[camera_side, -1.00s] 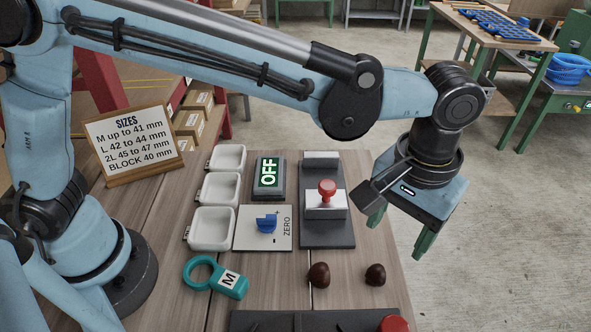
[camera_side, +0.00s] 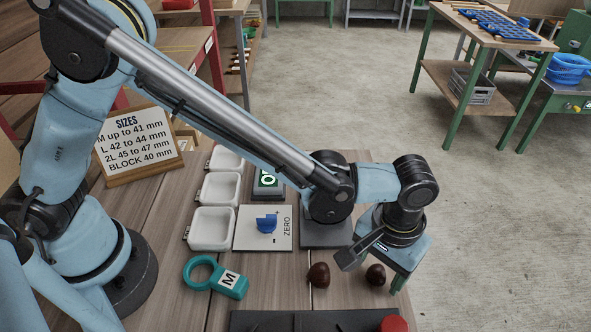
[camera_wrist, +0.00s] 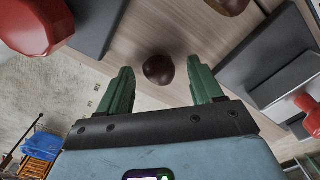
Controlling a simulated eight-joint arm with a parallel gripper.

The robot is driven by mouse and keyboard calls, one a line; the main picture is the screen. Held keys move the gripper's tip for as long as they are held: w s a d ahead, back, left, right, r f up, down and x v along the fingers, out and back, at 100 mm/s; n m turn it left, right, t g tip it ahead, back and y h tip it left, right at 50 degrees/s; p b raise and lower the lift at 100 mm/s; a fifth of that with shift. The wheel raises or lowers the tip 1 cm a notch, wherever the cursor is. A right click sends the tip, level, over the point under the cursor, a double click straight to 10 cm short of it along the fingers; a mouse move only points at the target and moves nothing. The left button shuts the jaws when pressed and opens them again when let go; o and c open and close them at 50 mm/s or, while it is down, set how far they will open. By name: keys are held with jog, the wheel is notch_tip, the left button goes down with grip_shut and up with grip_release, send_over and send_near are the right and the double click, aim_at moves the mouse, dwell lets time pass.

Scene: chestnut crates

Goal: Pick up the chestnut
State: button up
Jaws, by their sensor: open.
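Two dark brown chestnuts lie on the wooden table in the side view, a left one (camera_side: 318,275) and a right one (camera_side: 376,275). My gripper is low at the table's right edge, close to the right chestnut; one green finger shows just right of it, the other is hidden. In the wrist view my gripper (camera_wrist: 161,68) is open and empty. The right chestnut (camera_wrist: 158,69) appears between the fingertips, slightly nearer the left finger. The left chestnut (camera_wrist: 228,4) is cut off at the top edge.
A teal ring gauge marked M (camera_side: 230,282) lies left of the chestnuts. A dark tray (camera_side: 270,321) with a red knob (camera_side: 394,323) is in front. White bins (camera_side: 212,229), a ZERO plate (camera_side: 250,240) and a sizes sign (camera_side: 138,145) stand farther back.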

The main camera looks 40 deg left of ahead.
jog(key=shift+f, duration=0.1)
jog(key=shift+c, duration=0.2)
jog(key=c, duration=1)
jog(key=shift+c, duration=0.3)
